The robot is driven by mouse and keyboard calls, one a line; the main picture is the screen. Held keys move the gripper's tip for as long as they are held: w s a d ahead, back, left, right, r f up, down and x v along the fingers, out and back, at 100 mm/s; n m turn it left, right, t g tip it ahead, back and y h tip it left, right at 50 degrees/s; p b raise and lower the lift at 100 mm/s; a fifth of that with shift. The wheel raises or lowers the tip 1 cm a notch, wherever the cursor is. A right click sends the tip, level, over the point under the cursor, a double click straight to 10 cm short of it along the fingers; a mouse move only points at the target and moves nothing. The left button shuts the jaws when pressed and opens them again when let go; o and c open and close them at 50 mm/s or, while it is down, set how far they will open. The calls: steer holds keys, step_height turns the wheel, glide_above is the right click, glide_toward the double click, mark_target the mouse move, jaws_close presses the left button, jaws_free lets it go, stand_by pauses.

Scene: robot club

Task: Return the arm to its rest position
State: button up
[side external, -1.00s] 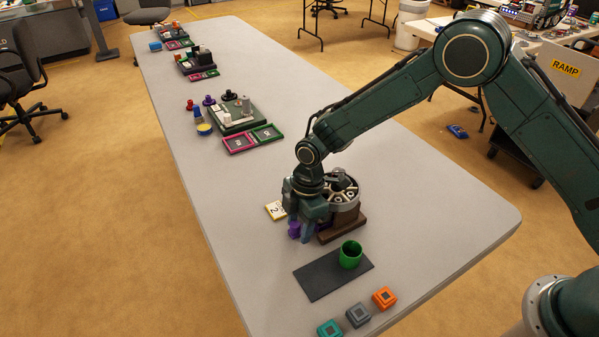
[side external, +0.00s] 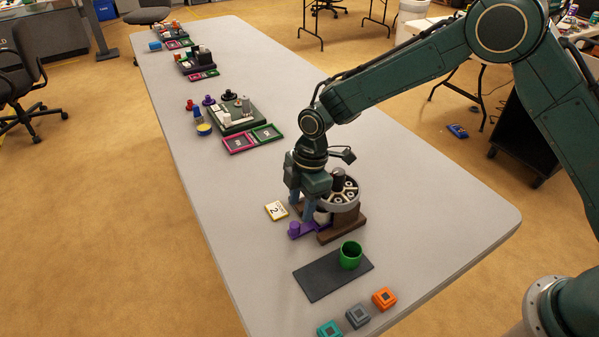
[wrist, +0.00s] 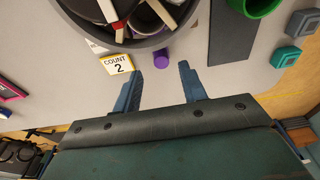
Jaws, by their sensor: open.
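My gripper (side external: 302,208) is above the table beside the round dispenser. Its two blue fingers are apart with nothing between them, as the wrist view also shows for my gripper (wrist: 160,75). A purple lever with a knob (side external: 294,230) sticks out from the base of the dispenser, below and apart from the fingers. In the wrist view the purple knob (wrist: 162,57) shows just beyond the fingertips. The grey round dispenser (side external: 352,204) has a divided top and stands on a brown base (side external: 345,228). My arm partly hides it.
A card reading "COUNT 2" (wrist: 117,64) lies beside the dispenser. A green cup (side external: 350,256) stands on a dark mat (side external: 312,280). Teal, grey and orange blocks (side external: 384,298) line the near edge. Trays (side external: 240,115) sit farther back. The table's right side is clear.

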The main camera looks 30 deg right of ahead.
steer(key=shift+r, duration=0.15)
steer(key=s+d+r+m+t, duration=0.1)
steer(key=s+d+r+m, duration=0.25)
steer(key=r, duration=0.35)
steer(key=s+d+r+m+t, duration=0.1)
steer(key=s+d+r+m, duration=0.1)
steer(key=d+r, duration=0.4)
steer(key=s+d+r+m+t, duration=0.1)
steer(key=s+d+r+m, duration=0.25)
steer(key=r, duration=0.45)
steer(key=s+d+r+m+t, duration=0.1)
steer(key=s+d+m, duration=0.2)
steer(key=s, duration=0.4)
steer(key=s+d+r+m+h, duration=0.1)
steer(key=s+d+r+m, duration=0.1)
steer(key=s, duration=0.4)
steer(key=s+d+r+m+t, duration=0.1)
steer(key=s+d+m, duration=0.3)
steer(key=s, duration=0.3)
steer(key=shift+s+d+r+t+h, duration=0.3)
steer(key=shift+s+d+r+h, duration=0.1)
steer(key=shift+d, duration=0.2)
